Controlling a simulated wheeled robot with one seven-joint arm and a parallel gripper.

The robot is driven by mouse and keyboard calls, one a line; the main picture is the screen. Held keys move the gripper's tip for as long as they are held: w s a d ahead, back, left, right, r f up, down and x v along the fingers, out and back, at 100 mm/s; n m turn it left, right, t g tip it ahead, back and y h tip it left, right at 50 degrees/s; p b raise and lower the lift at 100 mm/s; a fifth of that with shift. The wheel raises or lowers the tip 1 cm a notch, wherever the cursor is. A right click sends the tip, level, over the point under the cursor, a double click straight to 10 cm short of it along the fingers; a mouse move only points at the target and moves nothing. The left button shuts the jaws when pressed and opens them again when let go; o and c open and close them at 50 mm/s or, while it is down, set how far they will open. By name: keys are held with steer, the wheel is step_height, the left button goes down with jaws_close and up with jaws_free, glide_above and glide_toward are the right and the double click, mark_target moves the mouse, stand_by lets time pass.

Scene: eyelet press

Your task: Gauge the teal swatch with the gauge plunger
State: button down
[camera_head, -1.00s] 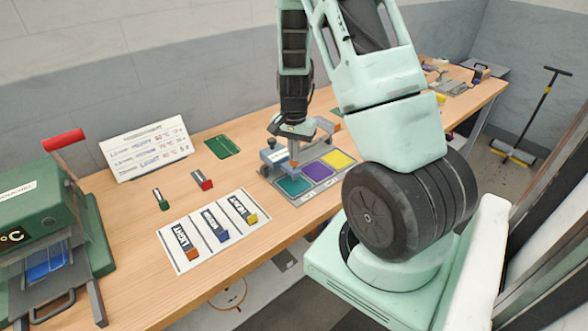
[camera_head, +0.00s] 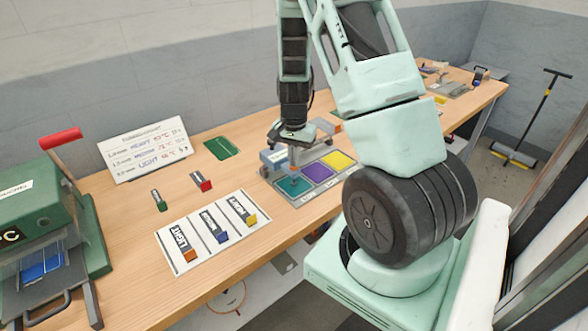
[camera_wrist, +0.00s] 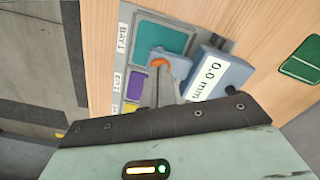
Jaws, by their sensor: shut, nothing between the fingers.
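The teal swatch (camera_head: 287,187) lies flat in the left bay of a grey tray, and it also shows in the wrist view (camera_wrist: 175,40). The blue-grey gauge (camera_head: 271,162) stands at the tray's rear edge; its display (camera_wrist: 208,75) reads 0.0 mm in the wrist view. The orange plunger top (camera_wrist: 160,62) is on the gauge's arm, over the swatch's edge. My gripper (camera_wrist: 168,86) is shut and empty, its tips close beside the plunger. I cannot tell if they touch it. In the head view, my gripper (camera_head: 293,160) partly hides the plunger.
Purple (camera_head: 318,171) and yellow (camera_head: 338,160) swatches lie in the tray's other bays. A white sorting card (camera_head: 200,262) with small coloured blocks lies to the left. A green press (camera_head: 40,215) with a red handle stands at far left, and a written sign (camera_head: 145,150) behind.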

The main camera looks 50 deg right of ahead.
stand_by(0.4)
step_height(320, 180, up, 7)
steer(key=p, duration=0.6)
stand_by(0.8)
steer(key=w+a+r+n+y+b, duration=0.15)
steer(key=a+n, duration=0.35)
steer(key=a, duration=0.7)
steer(key=s+a+r+n+b, duration=0.1)
steer(key=a+r+n+b, duration=0.2)
steer(key=a, duration=1)
steer(key=s+a+r+n+b, duration=0.1)
steer(key=s+a+n+b, duration=0.3)
steer(key=s+a+n, duration=1)
steer(key=s+a+h, duration=0.1)
steer(key=s, duration=0.2)
steer(key=shift+s+a+r+b, duration=0.15)
steer(key=shift+s+a+b, duration=0.15)
steer(key=shift+a+b, duration=0.1)
